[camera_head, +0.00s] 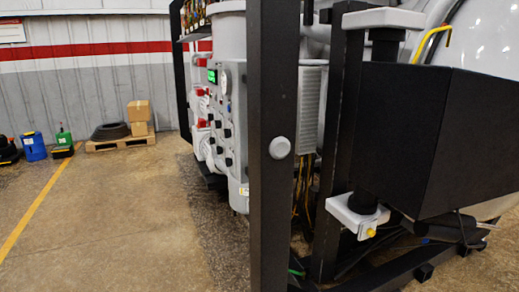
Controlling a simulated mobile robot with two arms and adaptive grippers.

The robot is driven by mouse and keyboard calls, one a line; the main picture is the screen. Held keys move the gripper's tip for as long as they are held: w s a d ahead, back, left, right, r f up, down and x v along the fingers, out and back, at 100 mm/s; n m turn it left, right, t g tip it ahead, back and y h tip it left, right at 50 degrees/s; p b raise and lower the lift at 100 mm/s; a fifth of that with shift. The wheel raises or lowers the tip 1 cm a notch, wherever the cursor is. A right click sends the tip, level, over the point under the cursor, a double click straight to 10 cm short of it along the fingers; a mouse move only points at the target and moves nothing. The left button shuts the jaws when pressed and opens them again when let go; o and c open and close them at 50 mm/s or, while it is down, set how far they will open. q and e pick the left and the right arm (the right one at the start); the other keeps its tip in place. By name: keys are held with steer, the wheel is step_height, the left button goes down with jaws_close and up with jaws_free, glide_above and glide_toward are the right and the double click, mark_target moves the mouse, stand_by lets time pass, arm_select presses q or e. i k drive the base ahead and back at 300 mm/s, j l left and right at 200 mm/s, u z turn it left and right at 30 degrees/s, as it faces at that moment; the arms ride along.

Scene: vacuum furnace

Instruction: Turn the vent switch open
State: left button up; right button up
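The vacuum furnace's control panel (219,115) shows at a steep angle left of a black frame post. It carries a green lit display (212,76), a round gauge (223,83), several dark knobs and red parts along its left edge. I cannot tell which knob is the vent switch; the knobs are too small and too oblique to read. Neither of my grippers is in view.
A black upright post (268,190) stands close in front, beside the panel. A black box (435,140) and frame fill the right side. Boxes on a pallet (122,142), a blue container (34,146) and a green can (63,137) stand by the wall. The floor at left is clear.

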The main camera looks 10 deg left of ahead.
mark_target(219, 148)
steer(key=i+j+z, duration=0.2)
steer(key=j+z, duration=0.15)
steer(key=j, duration=0.25)
steer(key=i+j+z, duration=0.15)
steer(key=j+z, duration=0.2)
steer(key=j, duration=0.3)
steer(key=j+z, duration=0.35)
steer(key=j, duration=0.3)
